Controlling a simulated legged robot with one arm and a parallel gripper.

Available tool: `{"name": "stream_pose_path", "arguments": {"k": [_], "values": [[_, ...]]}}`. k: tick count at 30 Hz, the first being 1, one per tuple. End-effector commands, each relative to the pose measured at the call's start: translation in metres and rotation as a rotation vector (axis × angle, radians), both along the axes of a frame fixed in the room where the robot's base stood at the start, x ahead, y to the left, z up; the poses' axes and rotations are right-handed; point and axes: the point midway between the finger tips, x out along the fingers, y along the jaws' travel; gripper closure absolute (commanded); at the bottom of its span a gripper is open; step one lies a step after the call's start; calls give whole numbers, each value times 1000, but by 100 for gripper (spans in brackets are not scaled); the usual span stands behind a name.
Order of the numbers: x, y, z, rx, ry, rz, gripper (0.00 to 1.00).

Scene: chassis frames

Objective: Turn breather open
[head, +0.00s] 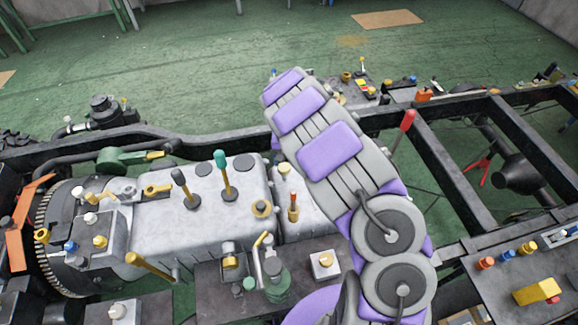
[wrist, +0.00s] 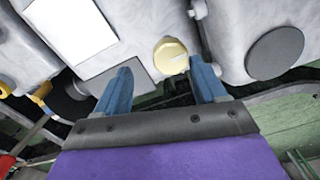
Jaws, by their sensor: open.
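A round cream-yellow cap (wrist: 171,57), which looks like the breather, sits on the grey casing (wrist: 225,35) in the wrist view. My gripper (wrist: 160,64) is open, with two blue fingers pointing toward the casing. The cap lies beyond and between the fingertips, nearer the right one; I cannot tell whether anything touches. A small notch or mark shows at the cap's lower edge. In the head view a pale cap (head: 284,168) on the casing beside my arm may be the same one. My gripper is hidden behind my arm there.
Upright levers with a dark knob (head: 178,175) and a teal knob (head: 220,157) stand on the casing. A red-handled lever (head: 405,122) rises right of my arm. A black chassis frame (head: 530,145) surrounds the parts. Green floor (head: 200,80) lies open behind.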

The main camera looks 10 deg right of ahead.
Motion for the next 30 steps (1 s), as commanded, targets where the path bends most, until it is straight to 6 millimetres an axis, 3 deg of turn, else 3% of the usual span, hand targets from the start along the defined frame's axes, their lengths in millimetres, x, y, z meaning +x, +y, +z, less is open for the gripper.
{"name": "stream_pose_path", "arguments": {"k": [7,18,30], "values": [[0,1,-29,1,0,2,29],[0,-4,-34,7,-1,1,29],[0,0,-33,4,-1,2,67]]}}
